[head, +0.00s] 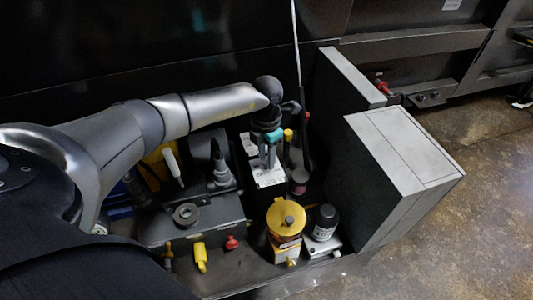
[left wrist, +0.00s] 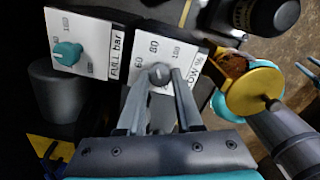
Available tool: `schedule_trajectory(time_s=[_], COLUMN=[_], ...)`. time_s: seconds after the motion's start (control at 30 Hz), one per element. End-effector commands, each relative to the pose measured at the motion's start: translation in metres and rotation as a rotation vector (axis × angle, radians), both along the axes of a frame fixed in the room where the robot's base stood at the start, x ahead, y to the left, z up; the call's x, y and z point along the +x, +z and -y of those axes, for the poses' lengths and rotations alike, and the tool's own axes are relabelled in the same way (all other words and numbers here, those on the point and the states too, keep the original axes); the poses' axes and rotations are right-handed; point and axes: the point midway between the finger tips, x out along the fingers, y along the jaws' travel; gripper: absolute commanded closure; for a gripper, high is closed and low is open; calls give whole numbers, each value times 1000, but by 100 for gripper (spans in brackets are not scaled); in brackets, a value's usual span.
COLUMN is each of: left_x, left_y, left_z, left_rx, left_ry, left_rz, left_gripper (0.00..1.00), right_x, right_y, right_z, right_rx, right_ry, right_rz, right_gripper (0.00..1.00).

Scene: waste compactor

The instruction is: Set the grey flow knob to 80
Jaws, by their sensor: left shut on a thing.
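The grey flow knob (left wrist: 158,72) sits on a white dial plate (left wrist: 180,52) with the numbers 60, 80 and 100 and a label that reads as flow %. My left gripper (left wrist: 161,80) has its two fingers on either side of the knob, shut on it. In the head view my left gripper (head: 267,155) points down over the white plate (head: 270,178), and the knob is hidden there. The knob's pointer is too small to read. My right gripper is in neither view.
A teal knob (left wrist: 67,53) on a second white plate labelled bar is left of the flow dial. A yellow-topped canister (head: 286,215) and a black-capped bottle (head: 325,222) stand close by. A grey box wall (head: 400,150) rises on the right.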

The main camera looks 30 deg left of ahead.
Motion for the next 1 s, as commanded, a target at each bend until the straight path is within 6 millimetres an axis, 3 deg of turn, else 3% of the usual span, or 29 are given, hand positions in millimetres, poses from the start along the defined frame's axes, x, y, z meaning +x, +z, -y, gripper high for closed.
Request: schedule_trajectory(time_s=[0.57,0.6,0.87,1.0], left_x=[0,0,0,0], left_y=[0,0,0,0], left_z=[-1,-1,0,0], left_rx=[1,1,1,1], left_ry=[37,37,36,36], left_rz=[-1,-1,0,0], left_gripper=[100,65,36,36], right_x=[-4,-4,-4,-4], right_y=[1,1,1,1], right_z=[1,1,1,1], right_rx=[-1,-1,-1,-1], right_ry=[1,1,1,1], right_rz=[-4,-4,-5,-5], right_gripper=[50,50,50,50])
